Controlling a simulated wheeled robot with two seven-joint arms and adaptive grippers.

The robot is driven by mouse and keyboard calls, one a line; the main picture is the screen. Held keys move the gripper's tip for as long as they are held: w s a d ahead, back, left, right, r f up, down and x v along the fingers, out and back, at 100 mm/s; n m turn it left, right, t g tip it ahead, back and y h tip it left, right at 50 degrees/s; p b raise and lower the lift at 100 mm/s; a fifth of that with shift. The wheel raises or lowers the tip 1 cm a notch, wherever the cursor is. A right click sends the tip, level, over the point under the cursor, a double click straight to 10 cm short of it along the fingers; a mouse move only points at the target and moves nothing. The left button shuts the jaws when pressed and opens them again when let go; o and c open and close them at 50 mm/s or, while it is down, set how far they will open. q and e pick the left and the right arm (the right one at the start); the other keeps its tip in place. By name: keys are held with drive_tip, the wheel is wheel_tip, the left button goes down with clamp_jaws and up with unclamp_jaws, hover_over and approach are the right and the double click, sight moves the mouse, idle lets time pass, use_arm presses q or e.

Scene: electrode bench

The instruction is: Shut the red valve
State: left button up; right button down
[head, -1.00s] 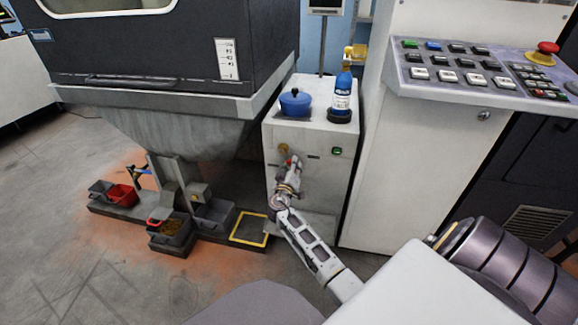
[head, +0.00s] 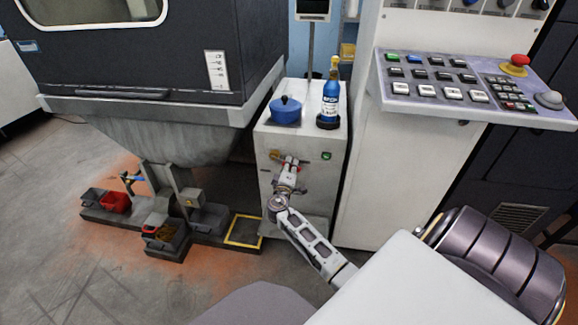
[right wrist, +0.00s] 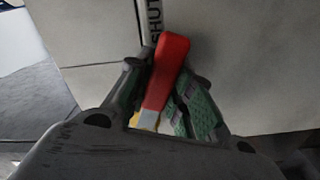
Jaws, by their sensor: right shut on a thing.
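The red valve is on the front of the white cabinet (head: 262,190). In the head view its red handle (head: 291,159) shows in part beside a brass fitting (head: 275,154). My right gripper (head: 288,168) is at the handle, its arm coming up from below. In the right wrist view the red lever (right wrist: 167,72) lies between the two fingers of the gripper (right wrist: 158,98), which is shut on it. The lever's free end reaches up to a label reading SHUT (right wrist: 154,20). A bit of brass shows at the lever's lower end. My left gripper is out of view.
A blue pot (head: 286,111) and a blue bottle (head: 331,98) stand on the cabinet top. A green button (head: 326,156) is right of the valve. A control panel (head: 470,80) stands at the right.

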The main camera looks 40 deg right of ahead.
drive_tip(key=shift+s+d+r+n+p, duration=0.1)
drive_tip(key=shift+r+n+p, duration=0.65)
drive_tip(key=shift+n+p, duration=0.3)
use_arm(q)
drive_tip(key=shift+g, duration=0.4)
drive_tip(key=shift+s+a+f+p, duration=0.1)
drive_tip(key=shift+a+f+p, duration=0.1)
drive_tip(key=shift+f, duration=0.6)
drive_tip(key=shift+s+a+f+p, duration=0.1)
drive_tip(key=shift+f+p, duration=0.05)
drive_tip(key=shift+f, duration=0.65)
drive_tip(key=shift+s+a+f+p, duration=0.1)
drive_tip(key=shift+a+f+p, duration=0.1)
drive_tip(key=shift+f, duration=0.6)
use_arm(e)
drive_tip(key=shift+r+n, duration=0.35)
drive_tip(key=shift+n, duration=0.4)
drive_tip(key=c, duration=1.2)
unclamp_jaws()
drive_tip(key=shift+c, duration=0.2)
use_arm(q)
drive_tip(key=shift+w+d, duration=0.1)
use_arm(e)
drive_tip(key=shift+s, duration=0.15)
drive_tip(key=v, duration=1.2)
drive_tip(key=shift+d, duration=0.1)
